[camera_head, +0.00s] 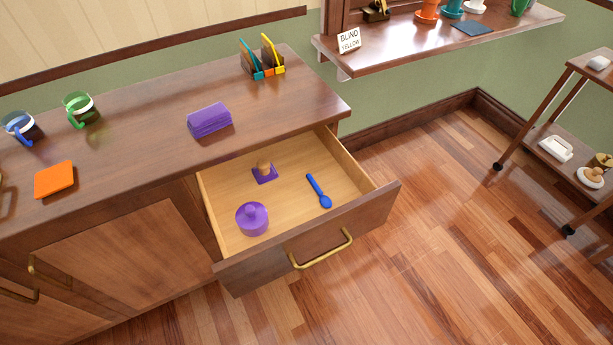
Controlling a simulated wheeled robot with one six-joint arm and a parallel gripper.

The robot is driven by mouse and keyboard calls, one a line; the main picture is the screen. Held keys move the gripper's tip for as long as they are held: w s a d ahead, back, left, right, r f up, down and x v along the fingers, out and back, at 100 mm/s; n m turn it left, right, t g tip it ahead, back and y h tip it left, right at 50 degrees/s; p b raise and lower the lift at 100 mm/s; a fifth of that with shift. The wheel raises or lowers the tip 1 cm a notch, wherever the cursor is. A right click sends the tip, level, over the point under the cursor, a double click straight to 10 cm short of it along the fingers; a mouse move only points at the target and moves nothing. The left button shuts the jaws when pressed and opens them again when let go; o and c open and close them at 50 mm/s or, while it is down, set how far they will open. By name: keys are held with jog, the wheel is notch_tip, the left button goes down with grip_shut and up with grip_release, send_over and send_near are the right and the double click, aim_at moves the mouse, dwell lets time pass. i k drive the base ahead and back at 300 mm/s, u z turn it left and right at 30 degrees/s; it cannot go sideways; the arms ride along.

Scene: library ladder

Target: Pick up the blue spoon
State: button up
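The blue spoon (318,190) lies in the open drawer (232,178), toward its right side. Its bowl points to the drawer front and its handle to the back left. Nothing covers it. My gripper is not in view.
The drawer front with its brass handle (321,250) juts out over the wooden floor (450,220). The cabinet top (150,150) holds a purple stack (209,120), an orange block (54,179), mugs and a file holder. A shelf (440,45) and trolley (555,145) stand right.

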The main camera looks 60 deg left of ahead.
aim_at(324, 201)
jog(key=u, duration=0.85)
jog(key=i, duration=0.95)
jog(key=u, duration=0.85)
